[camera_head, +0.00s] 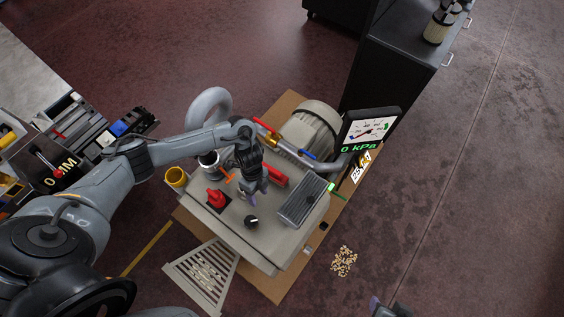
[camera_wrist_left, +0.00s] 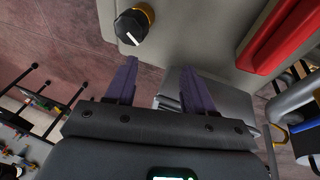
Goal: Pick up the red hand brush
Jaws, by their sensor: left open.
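The red hand brush (camera_head: 274,174) lies on the grey machine top (camera_head: 285,236), just right of my left gripper. A long red piece that looks like the brush (camera_wrist_left: 288,34) shows at the upper right of the left wrist view. My left gripper (camera_head: 256,187) is over the machine top. Its two purple fingers (camera_wrist_left: 158,80) are apart with nothing between them, beside the brush and not around it. The wrist hides part of the brush in the head view. A dark piece with a purple tip, probably my right gripper (camera_head: 384,308), just enters at the bottom edge.
A red button (camera_head: 216,197), black knob (camera_head: 251,221) and dark ribbed block (camera_head: 301,202) stand close around. A yellow cup (camera_head: 177,177) is at the left corner. Pipes and a gauge display (camera_head: 369,130) rise behind. Tan bits (camera_head: 344,261) lie on open floor.

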